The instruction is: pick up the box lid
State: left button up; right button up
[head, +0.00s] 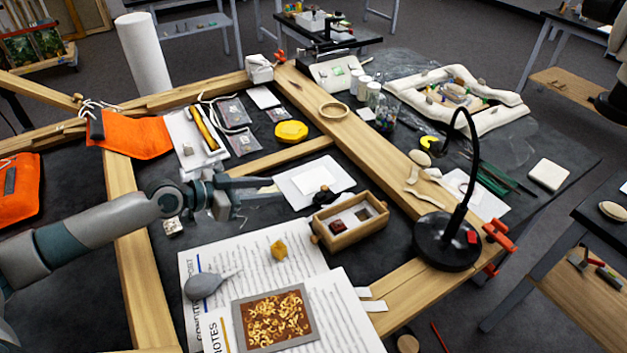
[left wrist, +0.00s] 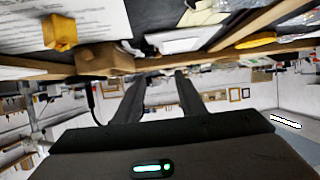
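A small wooden box (head: 345,238) stands on the dark table, with its top open. Inside it I see a dark red block and a dark square on a pale floor. The box also shows in the left wrist view (left wrist: 105,60). I cannot pick out a separate lid for certain; a small black knob-like thing (head: 324,196) is at the box's back left corner. My right gripper is out of view.
A white sheet with a pad (head: 297,182) lies just behind the box. A black lamp (head: 447,250) stands to its right. In front lie printed papers, a yellow block (head: 279,250), a grey bulb (head: 203,286) and a framed tray (head: 238,330). Wooden beams cross the table.

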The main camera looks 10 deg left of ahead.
pick_arm(q)
jog(key=p, duration=0.2)
send_near(323, 187)
jog(key=x, duration=0.2)
jog(key=shift+w+d+r, duration=0.15)
jog(key=shift+w+d, duration=0.05)
jog(key=shift+w, duration=0.1)
jog(key=shift+w+d, duration=0.2)
jog(key=shift+w, duration=0.05)
jog(key=shift+f, duration=0.2)
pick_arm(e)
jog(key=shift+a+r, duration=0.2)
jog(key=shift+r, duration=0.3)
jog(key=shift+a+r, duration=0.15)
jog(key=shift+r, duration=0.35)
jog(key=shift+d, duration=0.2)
pick_arm(q)
jog(key=shift+w+d+f, duration=0.25)
jog(key=shift+w+d, duration=0.1)
jog(key=shift+d, duration=0.15)
jog(key=shift+f+x, duration=0.2)
jog(key=shift+x, duration=1.8)
jog(key=shift+s, duration=0.15)
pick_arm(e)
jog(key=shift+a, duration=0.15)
pick_arm(q)
jog(key=shift+a, duration=0.1)
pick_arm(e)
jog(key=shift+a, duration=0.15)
